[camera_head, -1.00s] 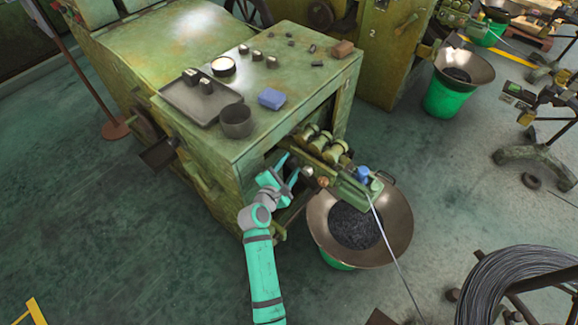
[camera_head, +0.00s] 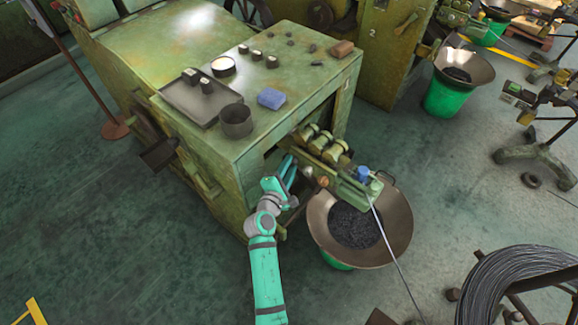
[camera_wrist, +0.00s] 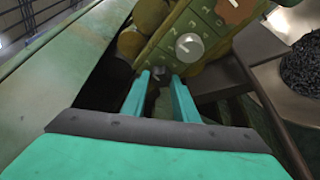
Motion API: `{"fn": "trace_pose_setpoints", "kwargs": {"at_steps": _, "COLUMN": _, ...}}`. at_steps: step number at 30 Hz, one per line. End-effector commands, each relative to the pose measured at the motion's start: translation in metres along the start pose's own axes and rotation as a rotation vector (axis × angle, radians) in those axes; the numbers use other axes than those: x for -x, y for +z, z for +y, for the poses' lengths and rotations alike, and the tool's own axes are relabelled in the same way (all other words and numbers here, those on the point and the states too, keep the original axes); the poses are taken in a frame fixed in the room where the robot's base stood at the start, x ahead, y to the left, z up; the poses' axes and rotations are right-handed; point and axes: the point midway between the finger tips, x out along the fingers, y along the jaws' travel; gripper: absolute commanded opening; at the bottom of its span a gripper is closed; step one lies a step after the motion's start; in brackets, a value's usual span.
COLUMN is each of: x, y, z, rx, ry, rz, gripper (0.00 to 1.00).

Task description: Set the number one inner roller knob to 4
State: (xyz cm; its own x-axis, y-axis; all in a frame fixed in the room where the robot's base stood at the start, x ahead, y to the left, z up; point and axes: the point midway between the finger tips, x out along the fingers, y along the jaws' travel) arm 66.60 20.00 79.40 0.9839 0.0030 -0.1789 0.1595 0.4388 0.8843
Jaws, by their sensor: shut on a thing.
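The roller unit (camera_head: 345,186) juts from the side of the green machine (camera_head: 292,108). In the wrist view its front face (camera_wrist: 207,22) carries a pale round knob (camera_wrist: 188,46) and a brown-orange knob (camera_wrist: 236,10). My gripper (camera_head: 288,168) is at the inner end of this face, close to the machine. In the wrist view the two teal fingers (camera_wrist: 163,85) are shut on a small dark grey knob (camera_wrist: 160,76), the one nearest the machine. The fingers partly hide it. The number it points to is too small and dark to read.
A metal bowl (camera_head: 398,222) of dark parts stands below the roller unit. A wire (camera_head: 392,245) runs from the unit down to the front right. Several small items and a tray (camera_head: 188,103) lie on the machine top. Open floor (camera_head: 130,240) lies to the left.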

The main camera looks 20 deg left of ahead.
Motion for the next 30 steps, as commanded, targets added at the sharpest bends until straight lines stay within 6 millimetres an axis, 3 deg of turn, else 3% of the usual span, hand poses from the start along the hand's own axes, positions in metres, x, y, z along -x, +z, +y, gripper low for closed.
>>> {"fn": "trace_pose_setpoints", "kwargs": {"at_steps": 15, "x": 0.0002, "y": -0.0011, "z": -0.0042, "rx": -0.345, "ry": 0.144, "rz": 0.0, "gripper": 0.04}}
{"fn": "trace_pose_setpoints", "kwargs": {"at_steps": 30, "x": -0.0002, "y": -0.0016, "z": -0.006, "rx": -0.542, "ry": 0.225, "rz": -0.001, "gripper": 0.04}}
